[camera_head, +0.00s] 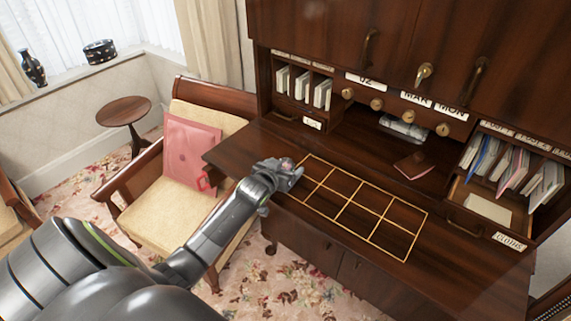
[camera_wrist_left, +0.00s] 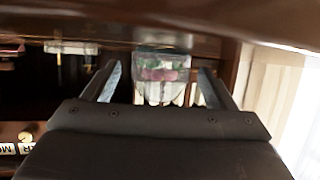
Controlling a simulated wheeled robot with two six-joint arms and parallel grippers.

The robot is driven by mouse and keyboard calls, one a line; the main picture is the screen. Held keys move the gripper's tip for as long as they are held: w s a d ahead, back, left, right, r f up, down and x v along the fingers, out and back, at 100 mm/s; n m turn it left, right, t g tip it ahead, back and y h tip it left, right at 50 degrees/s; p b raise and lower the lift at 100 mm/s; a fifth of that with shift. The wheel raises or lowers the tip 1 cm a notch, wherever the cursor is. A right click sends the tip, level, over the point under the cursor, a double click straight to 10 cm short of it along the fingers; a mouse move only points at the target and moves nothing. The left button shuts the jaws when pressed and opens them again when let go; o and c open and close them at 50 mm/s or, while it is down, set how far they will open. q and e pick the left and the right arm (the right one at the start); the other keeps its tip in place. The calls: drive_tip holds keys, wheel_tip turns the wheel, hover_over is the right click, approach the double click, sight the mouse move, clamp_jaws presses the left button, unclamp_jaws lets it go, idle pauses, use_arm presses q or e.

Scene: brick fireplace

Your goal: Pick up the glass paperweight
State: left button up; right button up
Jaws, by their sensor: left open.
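The glass paperweight (camera_wrist_left: 162,66) is a clear block with pink and green inside. In the left wrist view it shows between and just beyond the fingertips of my left gripper (camera_wrist_left: 158,75), which is open, with a gap visible on each side of it. In the head view my left gripper (camera_head: 291,172) is low over the left part of the desk's writing surface, by the corner of a gold-lined grid. Only a small pinkish bit of the paperweight (camera_head: 287,162) shows there, mostly hidden by the gripper. My right gripper is not in view.
The dark wooden desk (camera_head: 460,262) has a gold-lined grid (camera_head: 356,207) to the right of the gripper. A dark red booklet (camera_head: 414,165) lies farther back. Pigeonholes with books stand behind. A chair (camera_head: 172,213) with a pink folder (camera_head: 190,150) stands left.

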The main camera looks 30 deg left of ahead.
sight(286, 160)
use_arm(q)
drive_tip(key=shift+w+f, duration=0.3)
drive_tip(key=shift+w, duration=0.25)
drive_tip(key=c, duration=1.3)
drive_tip(key=shift+o, duration=0.2)
drive_tip(key=shift+r, duration=0.15)
wheel_tip(286, 160, up, 10)
drive_tip(key=shift+f+b, duration=0.1)
drive_tip(key=shift+b, duration=1.15)
drive_tip(key=s+d+r+m+h+b, duration=0.1)
drive_tip(key=s+d+r+b, duration=0.2)
drive_tip(key=d, duration=0.6)
drive_tip(key=s+d+r+h+b, duration=0.1)
drive_tip(key=s+d+r+b, duration=0.2)
drive_tip(key=s+d+b, duration=0.4)
drive_tip(key=shift+s+d+m, duration=0.4)
drive_tip(key=shift+s+d, duration=0.1)
drive_tip(key=shift+d, duration=0.6)
